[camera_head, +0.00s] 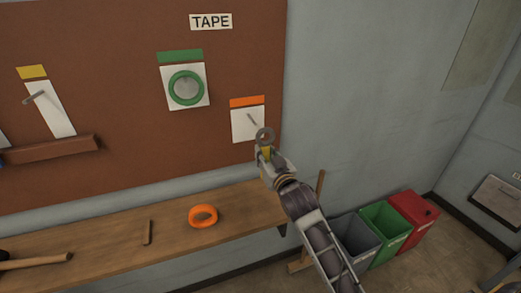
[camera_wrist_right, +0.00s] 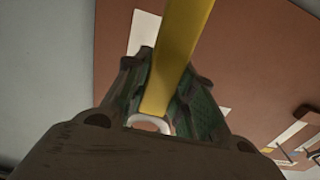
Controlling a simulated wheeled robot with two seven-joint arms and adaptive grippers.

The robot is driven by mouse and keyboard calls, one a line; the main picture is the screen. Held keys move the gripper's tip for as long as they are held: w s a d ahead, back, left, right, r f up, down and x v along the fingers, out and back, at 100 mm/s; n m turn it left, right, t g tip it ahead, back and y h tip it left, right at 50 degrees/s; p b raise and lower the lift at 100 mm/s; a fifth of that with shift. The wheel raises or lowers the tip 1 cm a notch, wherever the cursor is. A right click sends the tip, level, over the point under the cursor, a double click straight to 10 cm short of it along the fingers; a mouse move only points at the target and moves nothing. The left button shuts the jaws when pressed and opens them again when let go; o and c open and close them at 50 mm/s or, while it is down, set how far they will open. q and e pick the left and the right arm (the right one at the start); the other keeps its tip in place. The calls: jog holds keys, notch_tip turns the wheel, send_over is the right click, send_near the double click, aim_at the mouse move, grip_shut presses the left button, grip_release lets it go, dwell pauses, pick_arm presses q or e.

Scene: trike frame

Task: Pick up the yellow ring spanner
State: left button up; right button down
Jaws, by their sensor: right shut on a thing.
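The yellow ring spanner (camera_head: 266,151) is in my right gripper (camera_head: 268,157). In the head view its grey ring end stands up above the jaws, in front of the lower edge of the brown board. In the right wrist view the yellow handle (camera_wrist_right: 182,45) runs up from between the two fingers of the right gripper (camera_wrist_right: 160,105), which are shut on it. The spanner is clear of the bench. My left gripper is not in view.
A wooden bench (camera_head: 110,258) below holds an orange tape roll (camera_head: 203,216), a small wooden stick (camera_head: 147,232) and a wooden-handled tool (camera_head: 40,261). A green tape roll (camera_head: 186,88) hangs on the brown board (camera_head: 110,40). Grey, green and red bins (camera_head: 413,210) stand right.

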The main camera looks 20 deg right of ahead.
aim_at(266, 156)
jog(key=shift+s+d+b, duration=0.1)
jog(key=shift+s+b, duration=0.25)
jog(key=shift+s, duration=2.05)
